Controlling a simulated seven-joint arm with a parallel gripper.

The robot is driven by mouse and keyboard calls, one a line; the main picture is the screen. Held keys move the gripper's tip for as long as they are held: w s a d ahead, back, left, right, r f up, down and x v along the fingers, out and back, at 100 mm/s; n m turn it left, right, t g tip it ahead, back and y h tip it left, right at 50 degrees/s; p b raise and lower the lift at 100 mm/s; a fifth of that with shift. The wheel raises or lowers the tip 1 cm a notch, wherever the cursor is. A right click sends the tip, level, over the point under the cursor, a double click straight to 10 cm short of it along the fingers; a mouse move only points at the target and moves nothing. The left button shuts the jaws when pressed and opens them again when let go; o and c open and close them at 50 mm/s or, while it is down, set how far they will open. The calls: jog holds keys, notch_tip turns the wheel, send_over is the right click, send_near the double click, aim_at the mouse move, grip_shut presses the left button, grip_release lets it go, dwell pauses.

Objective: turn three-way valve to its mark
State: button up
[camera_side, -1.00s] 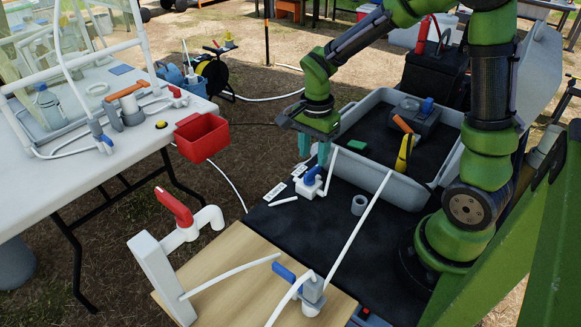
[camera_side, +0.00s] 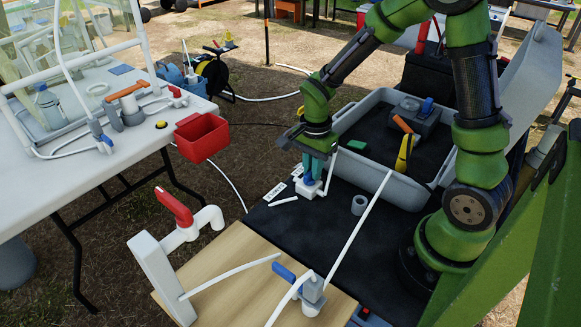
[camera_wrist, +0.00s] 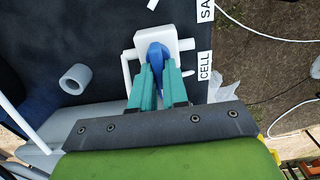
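The three-way valve is a white block with pipe stubs and a blue handle, lying on the black mat; its white body (camera_side: 309,190) shows below my fingers in the side view. In the wrist view, the white body (camera_wrist: 172,44) is at upper middle, with its blue handle (camera_wrist: 156,56) between my fingertips. My gripper (camera_side: 313,178) points down over the valve, and its teal fingers (camera_wrist: 158,80) look closed against both sides of the handle. The fingers hide part of the handle. I cannot make out the mark.
A grey tray (camera_side: 373,185) with tools stands behind the valve. A grey ring (camera_side: 359,205) and white tube (camera_side: 358,230) lie nearby. White labels (camera_wrist: 204,66) lie beside the valve. Another blue-handled valve (camera_side: 312,290) and a red-handled tap (camera_side: 175,207) stand at the front.

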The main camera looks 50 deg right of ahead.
grip_shut()
jog(key=m, duration=0.3)
jog(key=shift+s+a, duration=0.1)
jog(key=shift+a, duration=0.1)
jog(key=m, duration=0.5)
jog(key=shift+s+a, duration=0.15)
jog(key=shift+a, duration=0.05)
jog(key=m, duration=0.5)
jog(key=shift+s+a+m, duration=0.1)
jog(key=shift+a+m, duration=0.1)
jog(key=shift+m, duration=0.1)
jog(key=m, duration=0.4)
jog(key=shift+s+a, duration=0.15)
jog(key=shift+s, duration=0.05)
jog(key=o, duration=0.6)
grip_release()
